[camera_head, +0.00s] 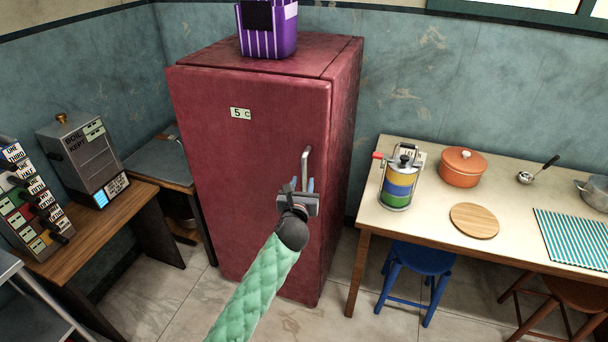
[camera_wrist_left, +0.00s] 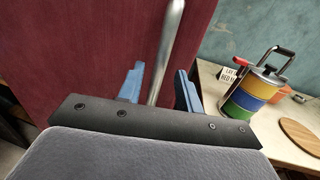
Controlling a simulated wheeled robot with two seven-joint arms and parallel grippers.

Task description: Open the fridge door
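The red fridge (camera_head: 235,160) stands against the back wall, and its door looks closed. Its silver bar handle (camera_head: 305,163) is near the right edge of the door, and it also shows in the left wrist view (camera_wrist_left: 170,38). My left gripper (camera_head: 301,187) is at the lower part of the handle. In the left wrist view, its two blue fingers (camera_wrist_left: 160,88) are apart, with the handle between them and visible gaps on both sides. The handle's lower end is hidden behind the gripper body. My right gripper is out of view.
A purple striped container (camera_head: 268,32) sits on the fridge. A cream table (camera_head: 415,222) with a striped canister (camera_head: 400,178), an orange pot (camera_head: 462,167) and a round board (camera_head: 474,220) stands at right. A wooden counter (camera_head: 100,222) is at left. Floor shows before the fridge.

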